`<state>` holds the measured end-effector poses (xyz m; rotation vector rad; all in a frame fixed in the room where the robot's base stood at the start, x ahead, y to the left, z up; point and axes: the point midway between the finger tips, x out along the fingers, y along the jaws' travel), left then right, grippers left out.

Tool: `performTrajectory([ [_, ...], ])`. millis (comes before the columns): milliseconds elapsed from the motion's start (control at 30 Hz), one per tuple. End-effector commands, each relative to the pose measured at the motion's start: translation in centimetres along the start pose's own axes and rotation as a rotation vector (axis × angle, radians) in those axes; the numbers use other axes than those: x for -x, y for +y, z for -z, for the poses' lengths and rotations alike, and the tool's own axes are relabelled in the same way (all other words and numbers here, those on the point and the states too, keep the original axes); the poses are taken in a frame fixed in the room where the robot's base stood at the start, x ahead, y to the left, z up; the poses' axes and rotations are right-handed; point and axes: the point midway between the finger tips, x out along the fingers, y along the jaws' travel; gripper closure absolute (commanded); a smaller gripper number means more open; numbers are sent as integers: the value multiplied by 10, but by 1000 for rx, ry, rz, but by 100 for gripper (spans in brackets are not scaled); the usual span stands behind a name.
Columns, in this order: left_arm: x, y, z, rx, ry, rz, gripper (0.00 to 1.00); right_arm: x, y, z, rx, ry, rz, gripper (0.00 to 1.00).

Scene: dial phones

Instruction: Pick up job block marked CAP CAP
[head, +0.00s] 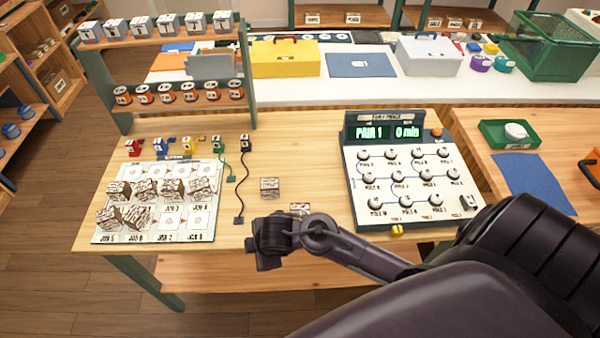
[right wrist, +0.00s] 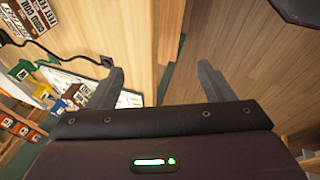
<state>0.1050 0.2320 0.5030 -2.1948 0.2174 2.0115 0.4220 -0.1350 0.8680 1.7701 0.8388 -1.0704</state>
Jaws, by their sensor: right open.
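A small job block (head: 270,187) with a printed pattern stands alone on the wooden table, left of the dial panel. A second job block (head: 299,209) lies nearer my right gripper, partly hidden by it. Several more job blocks (head: 146,188) sit on the white job board (head: 200,236) at the left. I cannot read which block says CAP CAP. My right gripper (head: 262,243) is over the table's front edge, apart from the blocks.
The dial panel (head: 375,215), reading PAIR 1, stands right of the loose blocks. A black cord (head: 243,185) with a plug lies left of them. A rack (head: 249,75) stands at the back left. Bare table (head: 310,150) lies behind the blocks.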

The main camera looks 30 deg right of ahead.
Motion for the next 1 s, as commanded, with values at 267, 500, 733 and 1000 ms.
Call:
performTrajectory([
  [267,6,0,1,-1,0,0,64,20,52,-40,1002,-138,36,25],
  [500,6,1,2,-3,3,-1,64,38,82,-104,1400,-283,172,25],
  [733,-3,1,3,-3,5,-1,64,18,84,-117,1436,-293,192,25],
  [1000,-7,1,3,-3,5,-1,64,-12,86,-127,1431,-294,193,25],
])
